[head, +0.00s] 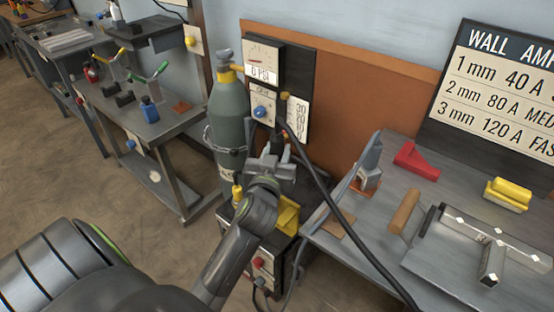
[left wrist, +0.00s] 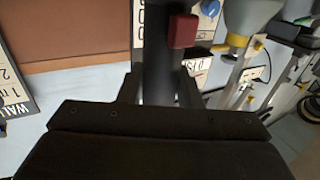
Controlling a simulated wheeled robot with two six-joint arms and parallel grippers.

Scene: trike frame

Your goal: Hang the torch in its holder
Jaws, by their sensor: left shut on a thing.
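My left gripper (head: 272,160) is shut on the torch, in front of the gauge panel and beside the gas cylinder. In the left wrist view the torch (left wrist: 160,50) is a dark round handle with a red trigger (left wrist: 183,30), clasped between the fingers. In the head view the gripper mostly hides the torch. A yellow bracket (head: 287,216) stands on the welding machine, just below and right of the gripper; I cannot tell whether it is the holder. My right gripper is not in view.
A black cable (head: 348,222) runs down right across the bench edge. The grey-green gas cylinder (head: 229,125) stands close left of the gripper. The metal bench (head: 350,240) at right carries a red block (head: 416,162), a wooden cylinder (head: 405,211) and a yellow-topped block (head: 507,194).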

